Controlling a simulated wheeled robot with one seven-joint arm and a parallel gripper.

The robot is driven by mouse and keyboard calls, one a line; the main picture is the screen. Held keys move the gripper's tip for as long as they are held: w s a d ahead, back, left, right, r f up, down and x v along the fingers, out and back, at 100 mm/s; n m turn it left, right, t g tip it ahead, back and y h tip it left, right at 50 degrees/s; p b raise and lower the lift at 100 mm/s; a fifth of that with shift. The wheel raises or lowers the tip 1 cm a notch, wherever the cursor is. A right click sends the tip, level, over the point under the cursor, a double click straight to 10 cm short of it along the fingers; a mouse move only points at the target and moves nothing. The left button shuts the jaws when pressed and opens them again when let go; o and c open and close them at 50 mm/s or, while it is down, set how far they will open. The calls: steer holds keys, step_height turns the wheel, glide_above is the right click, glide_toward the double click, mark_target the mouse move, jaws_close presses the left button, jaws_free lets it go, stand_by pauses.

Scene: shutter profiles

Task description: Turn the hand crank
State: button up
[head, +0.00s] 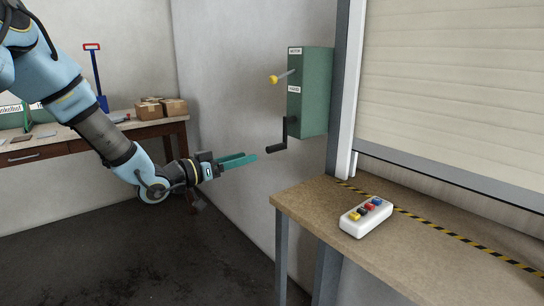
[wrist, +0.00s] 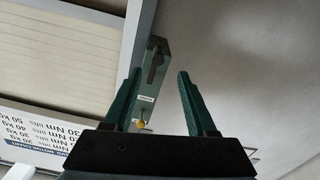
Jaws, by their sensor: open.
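The hand crank (head: 284,137) is a black cranked handle on the lower front of a green box (head: 315,95) fixed beside the shutter. Its arm hangs down and its grip points left. My gripper (head: 254,157) has green fingers and is just left of the crank grip and slightly lower, with a small gap and nothing held. In the wrist view my gripper (wrist: 158,80) is open, and the black crank (wrist: 155,62) shows between and beyond the fingertips on the green box (wrist: 151,95). A yellow-knobbed lever (head: 274,79) sticks out of the box above the crank.
A wooden table (head: 300,200) stands below the box, bearing a white control box (head: 366,217) with coloured buttons. The closed shutter (head: 455,90) is at right. A workbench (head: 60,146) with cardboard boxes (head: 161,108) stands at back left. The floor between is clear.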

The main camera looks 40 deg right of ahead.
mark_target(273, 149)
steer(key=d+p, duration=0.1)
steer(key=d, duration=0.2)
steer(key=d+p, duration=0.1)
steer(key=d, duration=0.5)
steer(key=shift+s+d+r+p, duration=0.15)
steer(key=shift+s+d+p, duration=0.05)
steer(key=shift+s+p, duration=0.2)
steer(key=shift+d, duration=0.65)
steer(key=shift+c, duration=0.3)
jaws_close()
